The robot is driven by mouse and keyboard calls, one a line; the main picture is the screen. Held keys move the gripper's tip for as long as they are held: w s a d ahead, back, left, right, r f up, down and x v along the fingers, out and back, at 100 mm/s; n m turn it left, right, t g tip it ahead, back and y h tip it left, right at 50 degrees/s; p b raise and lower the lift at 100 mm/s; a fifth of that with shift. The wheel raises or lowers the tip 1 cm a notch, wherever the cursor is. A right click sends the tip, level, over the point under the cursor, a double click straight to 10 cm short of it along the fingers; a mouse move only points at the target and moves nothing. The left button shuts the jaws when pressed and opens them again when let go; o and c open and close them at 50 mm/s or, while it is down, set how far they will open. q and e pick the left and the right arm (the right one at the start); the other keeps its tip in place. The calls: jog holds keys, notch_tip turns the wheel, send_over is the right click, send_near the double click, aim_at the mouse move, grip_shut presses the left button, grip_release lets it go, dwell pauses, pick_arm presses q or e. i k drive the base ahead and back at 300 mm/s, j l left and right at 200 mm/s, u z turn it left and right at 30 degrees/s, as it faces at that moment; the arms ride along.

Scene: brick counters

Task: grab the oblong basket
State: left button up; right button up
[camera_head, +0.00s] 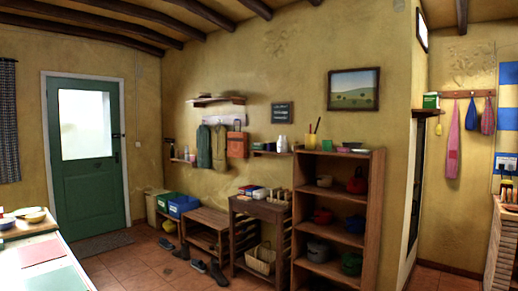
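A light woven basket (261,260) with a raised handle sits low inside the open frame of a small wooden stand (262,211), left of a tall shelf. Its longer side seems to run across the picture. I cannot tell whether it rests on a low board or on the floor. It looks empty, but its inside is too small to see clearly. Neither of my grippers shows in this view. Nothing is seen touching the basket.
A tall wooden shelf (338,154) with pots stands right of the basket. A low bench (206,220) and dark shoes (216,274) are to its left. A counter (50,265) fills the lower left. Tiled floor (140,262) lies open between counter and bench.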

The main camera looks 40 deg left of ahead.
aim_at(262, 260)
jog(key=u, duration=1.3)
jog(key=i+u, duration=0.1)
jog(key=i, duration=1.45)
jog(key=i+z, duration=0.1)
jog(key=i, duration=0.45)
jog(key=i+j+z, duration=0.1)
jog(key=i, duration=0.4)
jog(key=i+j, duration=0.15)
jog(key=i, duration=0.4)
jog(key=i+j+z, duration=0.15)
jog(key=i, duration=0.35)
